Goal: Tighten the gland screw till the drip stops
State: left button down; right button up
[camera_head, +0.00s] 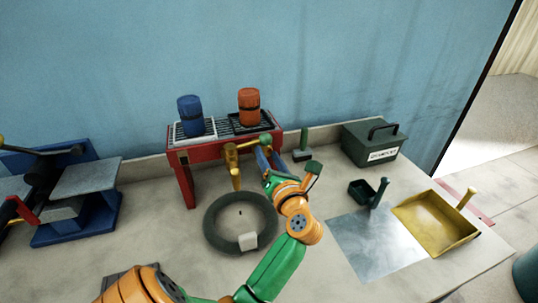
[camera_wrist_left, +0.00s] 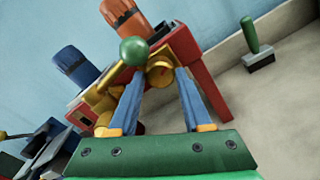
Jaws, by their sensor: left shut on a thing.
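The brass tap (camera_head: 232,157) sticks out of the front of the red stand, its spout pointing down over a round dark green pan (camera_head: 209,222). My left gripper (camera_head: 266,158) is at the right side of the tap. In the left wrist view its two blue fingers (camera_wrist_left: 159,76) converge on a round brass screw head (camera_wrist_left: 160,73), and the gripper is shut on it. A green ball knob (camera_wrist_left: 134,51) is just left of the screw head. A small dark spot (camera_head: 239,212) shows inside the pan; I cannot make out a falling drop. My right gripper is out of view.
The red stand (camera_head: 182,183) carries a blue canister (camera_head: 190,108) and an orange canister (camera_head: 249,98). A brush (camera_head: 303,150), a dark green box (camera_head: 374,143), a small dark scoop (camera_head: 363,193) and a yellow dustpan (camera_head: 435,222) lie to the right. A blue vice-like device (camera_head: 85,215) stands left.

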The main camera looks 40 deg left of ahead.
pick_arm(q)
jog(key=shift+c, duration=1.7)
grip_release()
jog(key=shift+a, duration=0.1)
jog(key=shift+f, duration=0.1)
jog(key=b+v, duration=0.2)
jog(key=v, duration=0.5)
